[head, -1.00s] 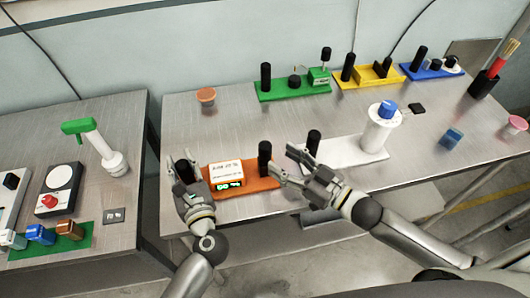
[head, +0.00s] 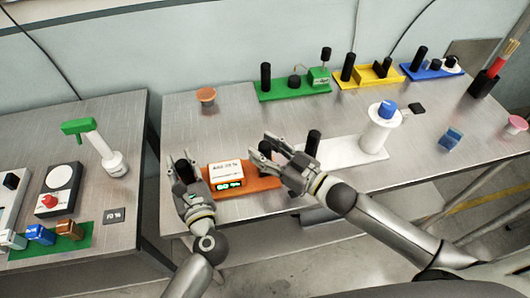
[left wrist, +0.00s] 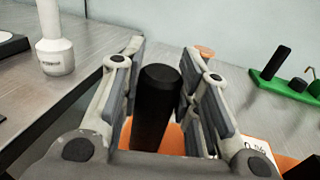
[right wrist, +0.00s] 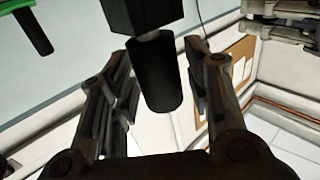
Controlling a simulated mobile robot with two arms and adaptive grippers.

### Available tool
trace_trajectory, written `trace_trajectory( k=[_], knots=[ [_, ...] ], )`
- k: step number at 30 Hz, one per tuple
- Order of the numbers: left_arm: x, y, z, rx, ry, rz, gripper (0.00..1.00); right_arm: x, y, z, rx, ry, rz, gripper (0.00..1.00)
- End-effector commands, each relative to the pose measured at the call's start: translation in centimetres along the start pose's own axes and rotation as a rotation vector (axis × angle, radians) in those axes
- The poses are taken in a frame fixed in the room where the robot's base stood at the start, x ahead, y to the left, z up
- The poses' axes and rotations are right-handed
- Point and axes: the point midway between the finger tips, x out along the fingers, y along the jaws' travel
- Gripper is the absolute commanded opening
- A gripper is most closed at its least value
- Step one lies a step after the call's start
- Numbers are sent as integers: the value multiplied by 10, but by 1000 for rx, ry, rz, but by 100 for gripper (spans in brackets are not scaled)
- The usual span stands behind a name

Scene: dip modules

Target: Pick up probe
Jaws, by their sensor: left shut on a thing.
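An orange module (head: 265,183) lies at the front of the table, with a white box with a lit green display (head: 226,176) on it. My left gripper (head: 184,168) is shut on the black post at its left end; the left wrist view shows this post (left wrist: 157,105) upright between the finger pads. My right gripper (head: 266,150) is at the module's right end. In the right wrist view, a black cylinder (right wrist: 157,75) sits between its spread fingers, with gaps visible. The right post is mostly hidden in the head view. I cannot tell which part is the probe.
A white module (head: 345,150) with a black post (head: 312,142) and a blue-topped white cylinder (head: 382,130) stands close right of my right gripper. Green (head: 290,92), yellow (head: 375,78) and blue (head: 430,72) modules line the back. The table's middle is clear.

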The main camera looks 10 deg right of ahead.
Motion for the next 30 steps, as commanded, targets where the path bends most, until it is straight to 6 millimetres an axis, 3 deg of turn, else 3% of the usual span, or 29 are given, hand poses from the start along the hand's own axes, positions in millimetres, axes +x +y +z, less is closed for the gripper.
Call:
trace_trajectory(
  k=[1,8,17,30],
  knots=[
    [0,0,0,0,0,-1,0,0,0,0,0,0,0,34],
    [0,0,0,0,0,-1,0,0,0,0,0,0,0,4],
    [0,0,0,0,0,-1,0,0,0,-6,-1,1,0,4],
    [0,0,0,0,0,-1,0,0,0,-84,-3,3,-1,4]
  ],
)
